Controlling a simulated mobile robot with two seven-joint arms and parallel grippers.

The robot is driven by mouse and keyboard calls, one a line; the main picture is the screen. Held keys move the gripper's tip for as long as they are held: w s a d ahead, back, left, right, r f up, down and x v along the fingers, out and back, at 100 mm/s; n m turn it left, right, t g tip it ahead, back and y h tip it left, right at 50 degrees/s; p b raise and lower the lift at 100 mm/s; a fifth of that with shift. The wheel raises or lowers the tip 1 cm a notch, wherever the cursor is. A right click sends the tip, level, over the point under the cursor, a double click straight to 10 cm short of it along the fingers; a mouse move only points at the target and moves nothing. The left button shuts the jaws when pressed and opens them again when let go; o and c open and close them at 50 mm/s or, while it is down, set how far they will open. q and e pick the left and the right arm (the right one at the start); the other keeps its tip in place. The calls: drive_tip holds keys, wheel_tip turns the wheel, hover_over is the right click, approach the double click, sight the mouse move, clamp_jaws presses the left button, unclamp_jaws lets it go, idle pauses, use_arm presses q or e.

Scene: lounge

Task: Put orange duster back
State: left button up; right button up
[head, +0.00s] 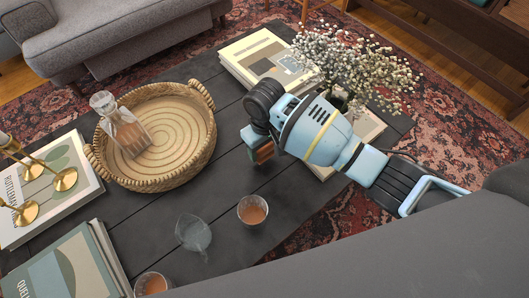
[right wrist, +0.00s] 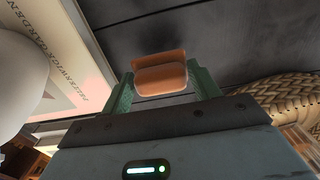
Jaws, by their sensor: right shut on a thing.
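My right gripper (head: 258,147) reaches in from the right over the dark table, to the right of the round basket. In the right wrist view its green fingers (right wrist: 162,88) are shut on the orange duster (right wrist: 160,76), a small block with a darker brownish-orange top and a lighter orange end. My left gripper is not in view.
The woven basket (head: 202,153) holds a glass decanter (head: 122,128). Books (head: 265,62) and white dried flowers (head: 360,68) are behind my right arm. Gold candlesticks (head: 62,178) stand left. Bare tabletop (head: 220,185) lies between basket and gripper.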

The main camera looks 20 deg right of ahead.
sight(265, 154)
drive_tip(key=shift+f, duration=0.4)
wheel_tip(265, 154, down, 3)
drive_tip(key=shift+r+b, duration=0.1)
drive_tip(key=shift+b, duration=0.75)
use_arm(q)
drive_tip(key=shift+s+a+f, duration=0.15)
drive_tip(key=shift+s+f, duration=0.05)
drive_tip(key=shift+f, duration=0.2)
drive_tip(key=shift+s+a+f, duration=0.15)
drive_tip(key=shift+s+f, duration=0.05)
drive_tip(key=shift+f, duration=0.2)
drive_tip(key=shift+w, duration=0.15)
use_arm(e)
drive_tip(key=o, duration=0.9)
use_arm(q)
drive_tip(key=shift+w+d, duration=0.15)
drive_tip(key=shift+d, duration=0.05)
use_arm(e)
drive_tip(key=shift+o, duration=0.2)
